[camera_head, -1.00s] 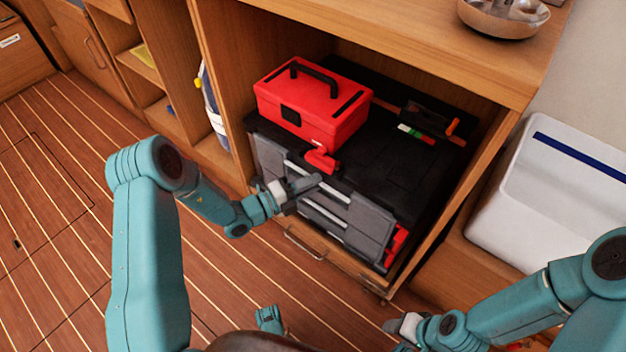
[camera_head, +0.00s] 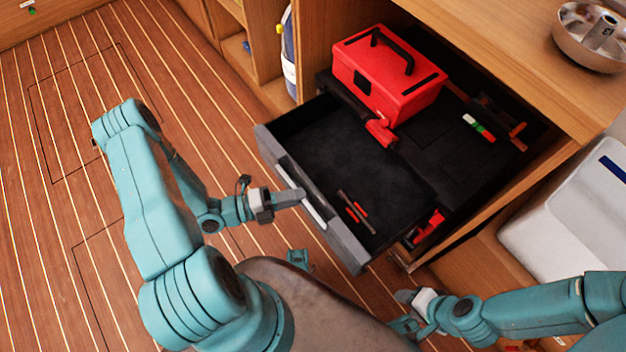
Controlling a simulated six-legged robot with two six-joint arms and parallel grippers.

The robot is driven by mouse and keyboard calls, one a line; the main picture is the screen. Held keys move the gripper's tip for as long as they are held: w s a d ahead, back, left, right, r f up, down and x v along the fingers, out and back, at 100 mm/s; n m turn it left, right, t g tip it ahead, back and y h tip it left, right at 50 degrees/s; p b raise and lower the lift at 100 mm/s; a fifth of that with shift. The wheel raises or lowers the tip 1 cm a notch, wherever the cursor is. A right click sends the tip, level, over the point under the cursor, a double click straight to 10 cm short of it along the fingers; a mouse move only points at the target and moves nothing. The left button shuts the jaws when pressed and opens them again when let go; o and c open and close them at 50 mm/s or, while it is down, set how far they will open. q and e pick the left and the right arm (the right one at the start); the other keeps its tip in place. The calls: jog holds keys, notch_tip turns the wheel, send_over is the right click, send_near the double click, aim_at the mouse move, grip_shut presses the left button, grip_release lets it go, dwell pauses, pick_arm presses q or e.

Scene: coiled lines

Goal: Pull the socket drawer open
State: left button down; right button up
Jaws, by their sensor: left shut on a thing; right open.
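The socket drawer (camera_head: 318,148) is a grey-fronted drawer with a black inside, pulled well out of the black tool chest (camera_head: 445,165). Its light handle bar (camera_head: 313,206) runs along the front. A few thin red-handled tools (camera_head: 356,212) lie on its floor near the right end. My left gripper (camera_head: 298,197) is shut on the drawer handle, its fingertips partly hiding the grip. My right gripper (camera_head: 405,297) is open and empty at the lower right, below and apart from the chest.
A red toolbox (camera_head: 385,75) stands on the chest inside the wooden cabinet. A metal bowl (camera_head: 590,38) sits on the counter above. A white box (camera_head: 570,215) stands at the right. The plank floor (camera_head: 60,240) on the left is clear.

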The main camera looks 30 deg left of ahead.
pick_arm(q)
jog(key=shift+s+a, duration=0.3)
jog(key=shift+s, duration=0.4)
jog(key=shift+s+a, duration=0.25)
jog(key=shift+s, duration=0.4)
jog(key=c, duration=1)
grip_release()
jog(key=shift+c, duration=0.2)
jog(key=p+v, duration=0.2)
jog(key=v, duration=1.4)
jog(key=shift+a, duration=0.15)
